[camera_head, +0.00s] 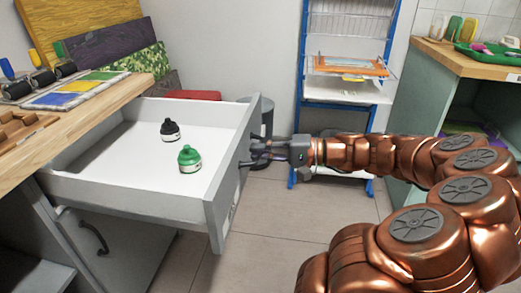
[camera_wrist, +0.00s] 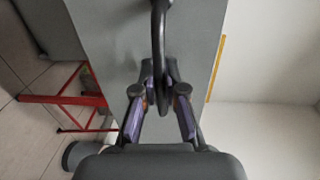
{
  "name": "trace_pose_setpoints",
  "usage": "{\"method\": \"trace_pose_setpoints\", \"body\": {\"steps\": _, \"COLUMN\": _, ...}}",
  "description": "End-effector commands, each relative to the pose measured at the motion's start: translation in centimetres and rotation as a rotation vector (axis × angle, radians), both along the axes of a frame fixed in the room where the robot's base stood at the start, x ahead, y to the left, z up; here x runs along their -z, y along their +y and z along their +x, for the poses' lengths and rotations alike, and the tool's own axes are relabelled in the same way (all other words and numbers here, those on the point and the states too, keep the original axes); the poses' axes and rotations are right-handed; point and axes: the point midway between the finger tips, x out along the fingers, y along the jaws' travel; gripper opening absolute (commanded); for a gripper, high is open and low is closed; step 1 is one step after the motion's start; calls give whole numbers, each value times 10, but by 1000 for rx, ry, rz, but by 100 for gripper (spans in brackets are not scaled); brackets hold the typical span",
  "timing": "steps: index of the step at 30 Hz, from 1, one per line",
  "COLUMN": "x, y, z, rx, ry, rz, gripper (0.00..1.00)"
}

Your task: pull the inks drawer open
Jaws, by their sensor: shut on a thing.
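The inks drawer (camera_head: 118,195) stands well out from under the wooden worktop, with its grey front panel (camera_head: 232,165) facing my arm. Inside its white tray are a black ink bottle (camera_head: 170,130) and a green ink bottle (camera_head: 189,158). My gripper (camera_head: 262,152) is at the outer face of the front panel. In the wrist view my gripper (camera_wrist: 161,105) is shut on the dark curved drawer handle (camera_wrist: 159,40), with a finger on each side of it. In the head view the handle is mostly hidden by the fingers.
The wooden worktop (camera_head: 75,125) at left carries rollers and a colourful print. A lower cabinet door with a dark handle (camera_head: 85,230) sits below the drawer. A blue rack (camera_head: 345,90) stands behind my gripper, and another bench (camera_head: 470,62) at right. Tiled floor (camera_head: 265,225) is clear before the drawer.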

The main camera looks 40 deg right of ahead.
Motion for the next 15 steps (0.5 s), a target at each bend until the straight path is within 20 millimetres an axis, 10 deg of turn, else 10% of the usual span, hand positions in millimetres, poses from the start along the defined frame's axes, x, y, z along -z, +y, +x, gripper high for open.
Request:
{"method": "trace_pose_setpoints", "body": {"steps": 8, "x": 1, "y": -1, "z": 0, "rx": 2, "ry": 1, "rz": -1, "gripper": 0}}
{"method": "trace_pose_setpoints", "body": {"steps": 15, "x": 0, "y": -1, "z": 0, "rx": 3, "ry": 1, "rz": -1, "gripper": 35}}
